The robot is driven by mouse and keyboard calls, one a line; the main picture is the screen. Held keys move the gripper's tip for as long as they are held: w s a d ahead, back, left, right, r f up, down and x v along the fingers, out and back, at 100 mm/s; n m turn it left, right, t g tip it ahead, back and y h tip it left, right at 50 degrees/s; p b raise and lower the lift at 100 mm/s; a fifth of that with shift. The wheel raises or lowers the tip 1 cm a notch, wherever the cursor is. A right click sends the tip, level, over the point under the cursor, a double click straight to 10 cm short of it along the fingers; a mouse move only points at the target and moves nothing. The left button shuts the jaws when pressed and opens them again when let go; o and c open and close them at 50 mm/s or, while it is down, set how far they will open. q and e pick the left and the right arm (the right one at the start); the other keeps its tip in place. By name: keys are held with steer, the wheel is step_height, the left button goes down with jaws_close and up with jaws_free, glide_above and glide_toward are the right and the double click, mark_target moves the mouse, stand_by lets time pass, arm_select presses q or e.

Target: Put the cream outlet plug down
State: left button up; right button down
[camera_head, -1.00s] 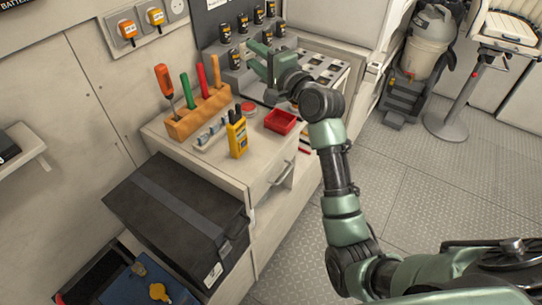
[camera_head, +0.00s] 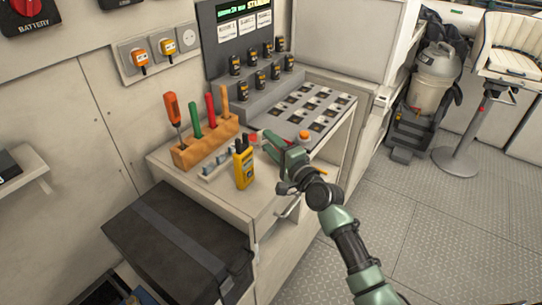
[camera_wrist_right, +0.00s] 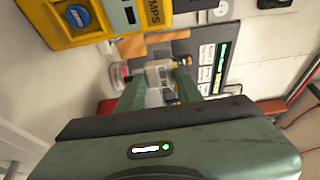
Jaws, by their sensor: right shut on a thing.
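My right gripper (camera_head: 272,142) is low over the front part of the cream counter, beside the yellow meter. In the right wrist view its green fingers (camera_wrist_right: 160,88) are shut on a small pale block between them, which I take as the cream outlet plug (camera_wrist_right: 159,74). In the head view the gripper hides the plug. I cannot tell whether the plug touches a surface below. The gripper and wrist also cover most of the red tray. My left gripper is not in view.
The yellow meter (camera_head: 244,167) stands close to the left of my gripper. A wooden rack (camera_head: 205,145) of colourful-handled tools is behind it. Two orange plugs (camera_head: 140,57) sit in wall outlets. A panel of dark slots (camera_head: 310,105) lies behind. A black case (camera_head: 180,250) is below.

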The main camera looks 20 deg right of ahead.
step_height(320, 180, down, 4)
steer(key=shift+r+b, duration=0.1)
steer(key=shift+b, duration=0.45)
steer(key=shift+f+b, duration=0.55)
steer(key=shift+f, duration=0.05)
steer(key=c, duration=0.9)
jaws_free()
steer(key=shift+c, duration=0.2)
